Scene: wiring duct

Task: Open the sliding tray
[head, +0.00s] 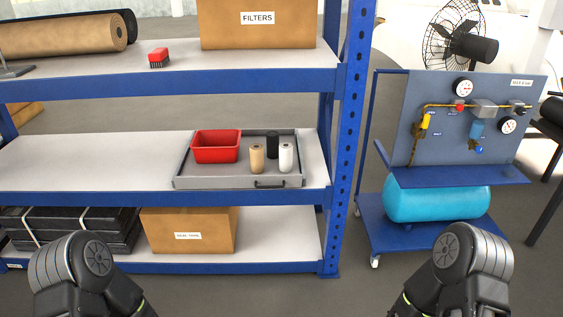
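The sliding tray (210,180) is a grey, shallow tray on the middle shelf of the blue rack. It has a dark handle (270,184) on the right part of its front face. The tray's front lies near the shelf's front edge. In it are a red bin (216,147), a tan roll (257,158), a white roll (286,157) and a black roll (273,144). My two arms show at the lower left and lower right, well apart from the tray. Neither gripper shows in the head view.
The blue rack's upright (352,130) stands right of the tray. Below is a cardboard box (188,222). A blue cart (400,235) with a turquoise tank (437,202) stands at right.

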